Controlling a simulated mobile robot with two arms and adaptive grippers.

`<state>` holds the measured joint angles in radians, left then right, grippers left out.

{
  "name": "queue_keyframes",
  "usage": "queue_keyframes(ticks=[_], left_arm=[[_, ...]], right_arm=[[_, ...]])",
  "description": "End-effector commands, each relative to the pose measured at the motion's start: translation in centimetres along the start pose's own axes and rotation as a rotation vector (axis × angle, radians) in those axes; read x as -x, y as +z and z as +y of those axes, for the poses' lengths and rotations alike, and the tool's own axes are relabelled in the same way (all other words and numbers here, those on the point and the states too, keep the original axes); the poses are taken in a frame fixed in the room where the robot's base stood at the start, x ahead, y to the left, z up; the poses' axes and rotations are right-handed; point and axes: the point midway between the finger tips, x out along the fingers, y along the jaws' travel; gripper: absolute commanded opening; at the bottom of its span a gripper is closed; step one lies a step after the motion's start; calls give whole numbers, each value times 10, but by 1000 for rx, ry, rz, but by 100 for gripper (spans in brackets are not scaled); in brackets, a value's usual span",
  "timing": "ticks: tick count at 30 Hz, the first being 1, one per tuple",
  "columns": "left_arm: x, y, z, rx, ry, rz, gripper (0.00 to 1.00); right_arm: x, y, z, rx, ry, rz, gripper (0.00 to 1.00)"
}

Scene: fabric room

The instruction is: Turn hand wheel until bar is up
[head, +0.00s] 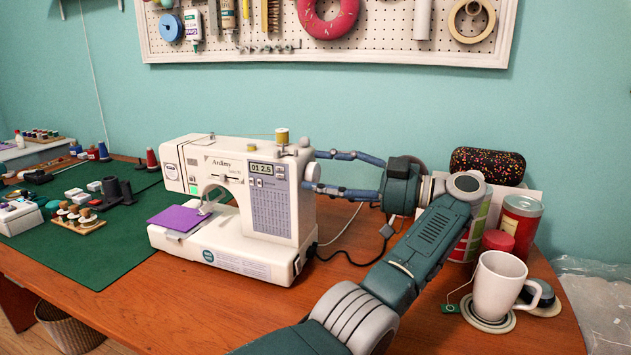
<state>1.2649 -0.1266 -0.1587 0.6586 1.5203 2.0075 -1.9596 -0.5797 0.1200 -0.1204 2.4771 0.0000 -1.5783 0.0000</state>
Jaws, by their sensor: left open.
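The white sewing machine (226,205) stands on the table. Its hand wheel (312,173) is a small pale knob on the right end of the machine. My left gripper (314,171) points left at the wheel from the right side. It is open, one finger above the wheel and one below; I cannot tell whether they touch it. The bar (206,203) under the machine's head is small, above purple fabric (177,218); its exact height is hard to tell. My right gripper is not in view.
A white mug (497,287) on a coaster, a red tin (519,222) and a dark speckled case (487,165) stand right of my arm. A green mat (95,246) with sewing supplies lies left. A cable runs behind the machine. Bare table lies in front.

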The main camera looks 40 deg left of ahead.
Motion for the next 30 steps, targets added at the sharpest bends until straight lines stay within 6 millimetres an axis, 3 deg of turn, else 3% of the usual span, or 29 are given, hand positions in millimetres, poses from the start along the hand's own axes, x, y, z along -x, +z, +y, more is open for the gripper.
queue_keyframes(ticks=[8, 12, 15, 27, 30], left_arm=[[0, 0, 0, 0, 0, 0, 58], [0, 0, 0, 0, 0, 0, 31], [0, 0, 0, -1, -1, -1, 16], [1, 1, -1, 67, -2, -4, 16], [1, 1, -1, 125, -2, -4, 15]], right_arm=[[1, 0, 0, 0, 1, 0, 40], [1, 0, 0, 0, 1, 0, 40], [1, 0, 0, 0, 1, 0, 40], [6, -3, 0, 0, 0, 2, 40], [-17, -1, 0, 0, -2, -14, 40]])
